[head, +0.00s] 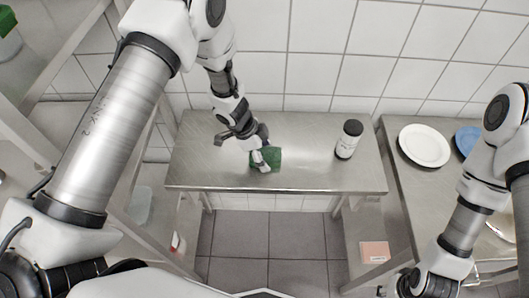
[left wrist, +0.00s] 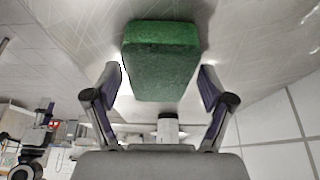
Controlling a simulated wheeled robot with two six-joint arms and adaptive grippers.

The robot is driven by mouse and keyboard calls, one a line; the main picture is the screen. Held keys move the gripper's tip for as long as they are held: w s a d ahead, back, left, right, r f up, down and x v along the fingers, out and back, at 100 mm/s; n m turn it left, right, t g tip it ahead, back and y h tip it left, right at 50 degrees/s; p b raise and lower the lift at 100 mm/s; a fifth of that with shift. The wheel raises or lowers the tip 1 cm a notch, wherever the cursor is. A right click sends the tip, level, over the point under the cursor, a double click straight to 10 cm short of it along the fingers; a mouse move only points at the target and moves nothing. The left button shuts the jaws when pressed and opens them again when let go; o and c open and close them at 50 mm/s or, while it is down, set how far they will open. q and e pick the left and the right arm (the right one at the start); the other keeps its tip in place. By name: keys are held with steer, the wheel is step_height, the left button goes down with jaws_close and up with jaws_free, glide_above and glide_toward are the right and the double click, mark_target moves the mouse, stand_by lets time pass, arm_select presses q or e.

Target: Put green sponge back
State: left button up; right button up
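The green sponge (head: 270,157) lies on the steel table (head: 310,175), left of its middle and near the front edge. My left gripper (head: 262,158) is down at the sponge in the head view. In the left wrist view the sponge (left wrist: 160,58) sits between the two spread fingers of the left gripper (left wrist: 160,88), with narrow gaps at its sides. The fingers are open and do not appear to grip it. My right gripper (head: 384,291) shows only in part at the bottom edge of the head view, and its fingers cannot be made out.
A white bottle with a black cap (head: 348,139) stands on the table to the right of the sponge. A white plate (head: 424,145) and a blue plate (head: 467,139) are on the right-hand table. A green-topped item (head: 8,22) is on the upper left shelf. The table's middle is clear.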

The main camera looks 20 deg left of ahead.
arm_select(q)
steer(key=p+v, duration=0.1)
steer(key=v, duration=1.1)
